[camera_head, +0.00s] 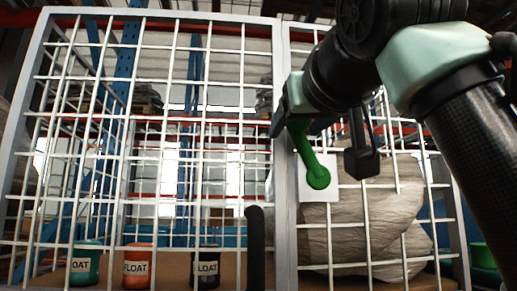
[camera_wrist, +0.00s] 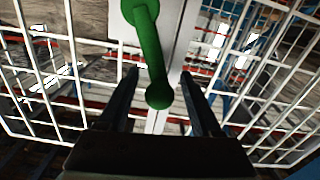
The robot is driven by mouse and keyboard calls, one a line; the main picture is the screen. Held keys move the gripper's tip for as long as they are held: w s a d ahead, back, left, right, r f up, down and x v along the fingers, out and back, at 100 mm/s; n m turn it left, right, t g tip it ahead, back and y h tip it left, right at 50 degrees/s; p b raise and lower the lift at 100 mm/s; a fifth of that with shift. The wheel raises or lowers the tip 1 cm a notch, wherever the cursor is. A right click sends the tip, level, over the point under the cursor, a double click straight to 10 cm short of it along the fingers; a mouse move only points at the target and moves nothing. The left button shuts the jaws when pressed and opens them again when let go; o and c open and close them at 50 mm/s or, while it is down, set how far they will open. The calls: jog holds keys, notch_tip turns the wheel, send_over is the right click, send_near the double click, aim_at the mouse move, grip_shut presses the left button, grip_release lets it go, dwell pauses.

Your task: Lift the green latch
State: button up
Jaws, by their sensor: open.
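The green latch (camera_head: 309,155) is a bar with rounded ends on a white plate at the post of the white mesh fence. In the head view it slants down to the right, its lower end over the plate. In the wrist view the green latch (camera_wrist: 150,50) runs from the top edge down to a round end between my fingers. My gripper (camera_wrist: 158,85) is open, with a dark finger on each side of that end. No contact with the latch can be made out. In the head view my gripper (camera_head: 322,150) overlaps the latch's upper part.
The white plate (camera_head: 335,193) is behind the latch. White mesh panels (camera_head: 150,130) fill both sides of the grey post (camera_head: 285,225). Behind them stand teal, orange and black tubs (camera_head: 137,268) labelled FLOAT, and a wrapped bulky load (camera_head: 370,225). A dark upright bar (camera_head: 256,245) stands in front.

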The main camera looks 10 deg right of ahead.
jog(key=shift+s+r, duration=0.15)
jog(key=shift+s, duration=0.3)
jog(key=shift+c, duration=0.2)
jog(key=shift+s+r, duration=0.1)
jog(key=shift+s, duration=0.1)
jog(key=shift+c, duration=1.3)
jog(key=shift+w, duration=0.1)
grip_shut()
